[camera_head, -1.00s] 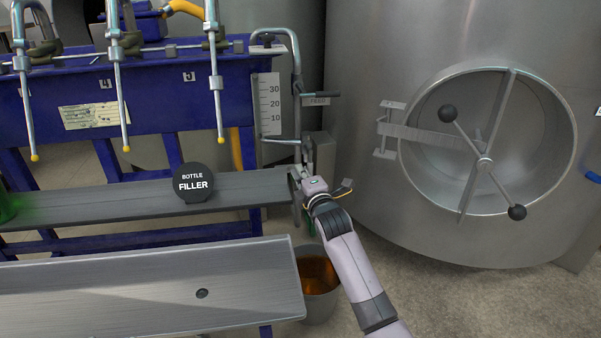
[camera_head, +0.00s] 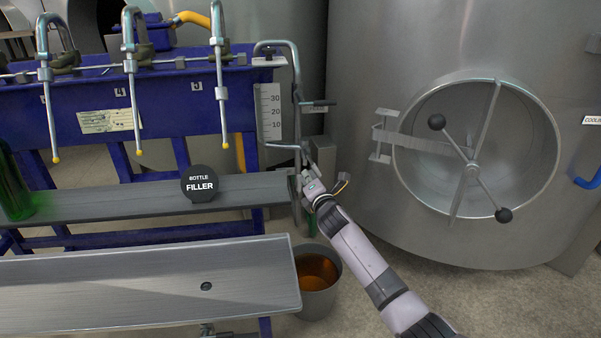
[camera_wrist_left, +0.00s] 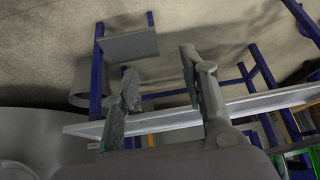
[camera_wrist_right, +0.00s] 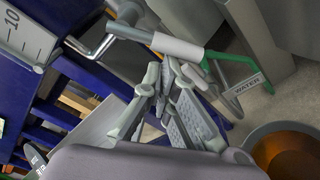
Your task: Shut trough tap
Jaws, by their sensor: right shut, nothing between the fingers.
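A small metal tap (camera_head: 207,330) is partly visible under the near trough (camera_head: 150,285) at the bottom of the head view; the frame edge cuts it off, so I cannot tell its setting. My right gripper (camera_head: 308,175) is at the right end of the bottle filler, beside its upright pipe. In the right wrist view my right gripper (camera_wrist_right: 168,78) is shut and empty, just below a pipe with a pale sleeve (camera_wrist_right: 178,47) and a green lever labelled WATER (camera_wrist_right: 237,68). My left gripper (camera_wrist_left: 160,80) is open and empty near a long pale metal edge (camera_wrist_left: 225,108); the head view does not show it.
A bucket of amber liquid (camera_head: 318,285) stands on the floor right of the trough. The blue bottle filler (camera_head: 160,105) with several spouts is behind. A green bottle (camera_head: 15,185) stands left on its shelf. A steel tank (camera_head: 400,50) with a round hatch fills the right.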

